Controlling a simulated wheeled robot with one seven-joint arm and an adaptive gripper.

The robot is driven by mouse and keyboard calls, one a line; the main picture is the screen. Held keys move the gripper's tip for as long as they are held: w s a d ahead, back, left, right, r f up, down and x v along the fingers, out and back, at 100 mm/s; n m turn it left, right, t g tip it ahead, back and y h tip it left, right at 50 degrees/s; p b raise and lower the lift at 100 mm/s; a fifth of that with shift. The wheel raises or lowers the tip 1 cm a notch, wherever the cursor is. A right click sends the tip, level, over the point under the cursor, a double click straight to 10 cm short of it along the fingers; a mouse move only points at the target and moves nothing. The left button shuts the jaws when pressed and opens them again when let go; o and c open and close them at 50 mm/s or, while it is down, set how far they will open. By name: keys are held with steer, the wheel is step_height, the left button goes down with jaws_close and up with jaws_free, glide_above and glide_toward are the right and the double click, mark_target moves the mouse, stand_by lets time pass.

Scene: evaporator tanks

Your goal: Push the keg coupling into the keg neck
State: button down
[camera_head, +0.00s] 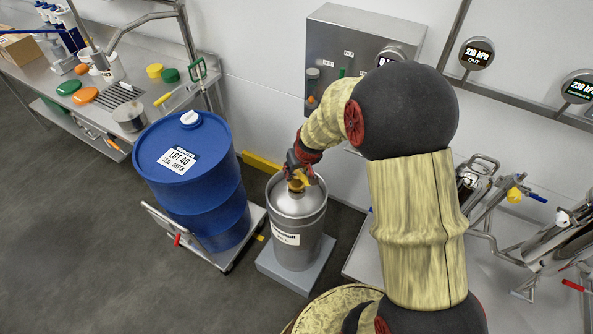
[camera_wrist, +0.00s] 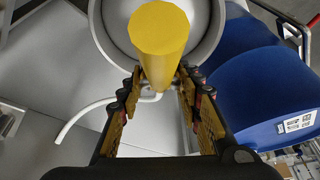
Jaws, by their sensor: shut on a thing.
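The keg coupling (camera_wrist: 158,38) is a yellow cylinder. In the wrist view it reaches up the picture from between my fingertips, and it covers the middle of the keg top behind it. My gripper (camera_wrist: 160,80) is shut on the coupling. In the head view my gripper (camera_head: 299,172) is over the top of the steel keg (camera_head: 294,238), and a bit of the yellow coupling (camera_head: 296,184) shows under it. The keg neck is hidden by the coupling and gripper, so I cannot tell whether they touch. The keg (camera_wrist: 112,22) stands upright on a grey block.
A blue drum (camera_head: 195,190) stands on a low trolley just left of the keg. A grey control box (camera_head: 340,50) is on the wall behind. A steel bench (camera_head: 40,75) with caps is at far left. Pipes and valves (camera_head: 500,190) are at right. Open floor lies front left.

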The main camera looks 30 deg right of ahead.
steer(key=shift+f+b, duration=0.85)
steer(key=shift+f, duration=0.15)
steer(key=c, duration=1.2)
jaws_free()
steer(key=shift+o, duration=0.2)
steer(key=shift+f, duration=0.1)
steer(key=shift+r+p, duration=2.55)
steer(key=shift+r, duration=1.05)
